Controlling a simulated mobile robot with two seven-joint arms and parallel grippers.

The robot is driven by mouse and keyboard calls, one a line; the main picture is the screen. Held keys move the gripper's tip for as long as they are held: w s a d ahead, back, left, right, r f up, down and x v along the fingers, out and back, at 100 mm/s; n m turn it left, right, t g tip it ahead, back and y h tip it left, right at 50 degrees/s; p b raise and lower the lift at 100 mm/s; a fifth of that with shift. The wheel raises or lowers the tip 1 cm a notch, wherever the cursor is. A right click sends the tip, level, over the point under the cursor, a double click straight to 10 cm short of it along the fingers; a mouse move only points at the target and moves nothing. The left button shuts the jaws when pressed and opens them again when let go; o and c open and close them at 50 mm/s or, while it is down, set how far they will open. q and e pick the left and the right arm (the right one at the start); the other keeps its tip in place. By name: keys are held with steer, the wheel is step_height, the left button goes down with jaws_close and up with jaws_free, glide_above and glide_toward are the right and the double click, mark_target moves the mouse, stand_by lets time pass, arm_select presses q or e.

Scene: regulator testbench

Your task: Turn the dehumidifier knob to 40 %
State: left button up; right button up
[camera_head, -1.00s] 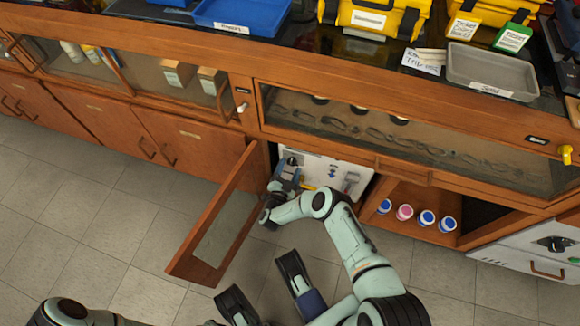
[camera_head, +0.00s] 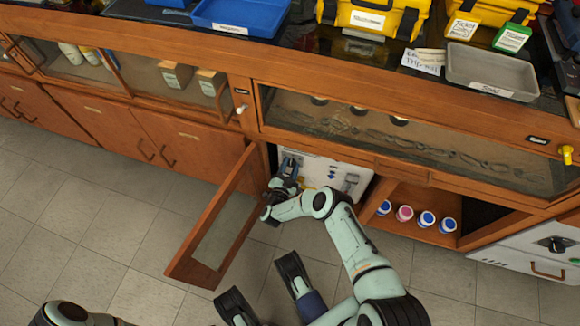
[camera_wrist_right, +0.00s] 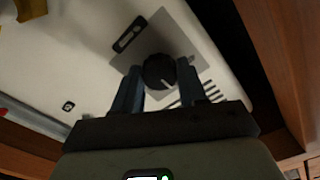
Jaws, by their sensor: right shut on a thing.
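A dark round knob (camera_wrist_right: 159,72) with a white pointer line sits on a grey plate (camera_wrist_right: 190,40) of a white panel (camera_wrist_right: 75,50). In the wrist view my right gripper (camera_wrist_right: 160,78) has one finger on each side of the knob and is shut on it. The pointer line shows toward the lower right of that picture. In the head view my right gripper (camera_head: 288,168) is at the left part of the white panel (camera_head: 315,170) inside the open cabinet and covers the knob. No scale marks can be read.
An open wooden door (camera_head: 215,225) with a glass pane stands close left of my right forearm. Several lidded jars (camera_head: 404,213) stand in the open compartment to the right. A white appliance (camera_head: 535,262) with another black knob is at far right. The floor in front is clear.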

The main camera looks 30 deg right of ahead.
arm_select(q)
steer(key=shift+w, duration=0.15)
arm_select(e)
steer(key=n, duration=0.2)
steer(key=shift+a+n+p, duration=0.1)
steer(key=shift+n+p, duration=0.2)
steer(key=n, duration=0.2)
steer(key=shift+n, duration=0.3)
steer(key=n, duration=0.2)
steer(key=shift+n, duration=0.3)
arm_select(q)
steer(key=shift+s+b, duration=0.25)
steer(key=shift+b, duration=0.15)
arm_select(e)
steer(key=shift+n, duration=1.9)
steer(key=o, duration=1.1)
steer(key=shift+c, duration=0.2)
arm_select(q)
steer(key=w+r+t+p, duration=0.2)
steer(key=w+r+p, duration=0.1)
steer(key=w, duration=0.4)
steer(key=shift+d+r+m+t, duration=0.3)
steer(key=shift+d+r, duration=0.1)
steer(key=shift+r, duration=0.15)
arm_select(e)
steer(key=v, duration=1.3)
steer(key=shift+s, duration=0.15)
